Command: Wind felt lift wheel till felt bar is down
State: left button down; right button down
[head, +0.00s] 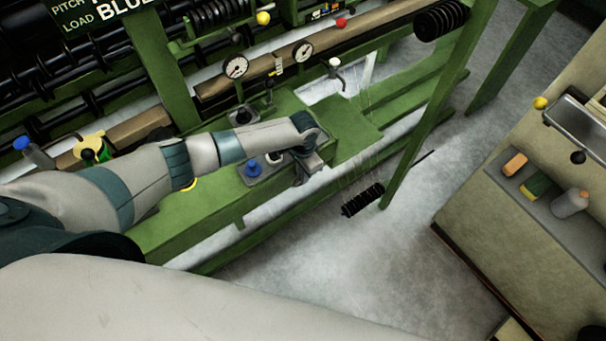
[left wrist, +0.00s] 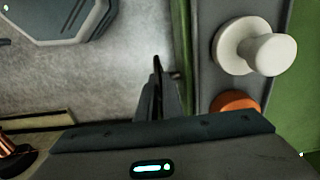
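My left arm reaches across the green machine (head: 200,215) from the left in the head view. Its gripper (head: 300,179) points down at the front rail, just right of a grey panel with a blue knob (head: 253,168). In the left wrist view the dark fingers (left wrist: 158,88) lie close together, with nothing visible between them. A white round knob (left wrist: 272,54) on a grey strip stands right of the fingers, apart from them. An orange disc (left wrist: 236,101) is below it, partly hidden. I cannot tell which part is the felt lift wheel or the felt bar. My right gripper is not in view.
Two round gauges (head: 235,67) sit on a brown beam behind the arm. A black coil-like part (head: 362,200) hangs near a green post. A beige cabinet (head: 515,225) with a shelf of small items stands at right. The grey floor between is clear.

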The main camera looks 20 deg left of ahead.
pick_arm(q)
jog(key=shift+s+a+t+h+p, duration=0.15)
jog(key=shift+s+t+h+p, duration=0.1)
jog(key=shift+t+h+p, duration=0.35)
jog(key=shift+s+a+t+h, duration=0.1)
jog(key=shift+t+h, duration=0.2)
jog(key=shift+t, duration=0.2)
jog(key=shift+t+h, duration=0.3)
jog(key=shift+t, duration=0.1)
jog(key=shift+s+a+f+t+h+b, duration=0.1)
jog(key=shift+f+t+h+b, duration=0.1)
jog(key=shift+t+h, duration=0.2)
jog(key=shift+s+a+f+t+h+b, duration=0.1)
jog(key=shift+t+h+b, duration=0.15)
jog(key=shift+t, duration=0.25)
jog(key=shift+s+t+h+b, duration=0.1)
jog(key=shift+t+h+b, duration=0.6)
jog(key=shift+t, duration=0.1)
jog(key=shift+a+r+t+b, duration=0.1)
jog(key=shift+r+t+b, duration=0.05)
jog(key=shift+t+b, duration=0.15)
